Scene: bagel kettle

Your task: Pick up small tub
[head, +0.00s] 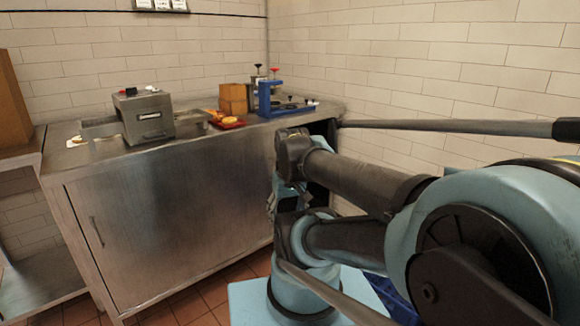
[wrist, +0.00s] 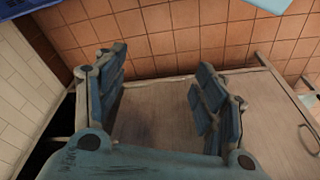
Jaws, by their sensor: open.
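My gripper (wrist: 162,92) is open and empty in the wrist view, its two blue-grey finger pads wide apart. Between and beyond them show the cabinet's plain front and the tiled floor. In the head view my gripper is partly hidden by my arm, low in front of the steel cabinet and below its top. I cannot make out a small tub for certain in either view. A small white item (head: 77,141) with something brownish on it lies at the left of the steel counter (head: 90,160), too small to identify.
On the counter stand a grey metal machine (head: 145,116), a red tray (head: 228,124) with orange-brown food, a brown box (head: 233,98) and a blue stand (head: 266,98). A brick wall backs it. A shelf with a brown box (head: 10,105) stands at left. The counter's front edge is mostly clear.

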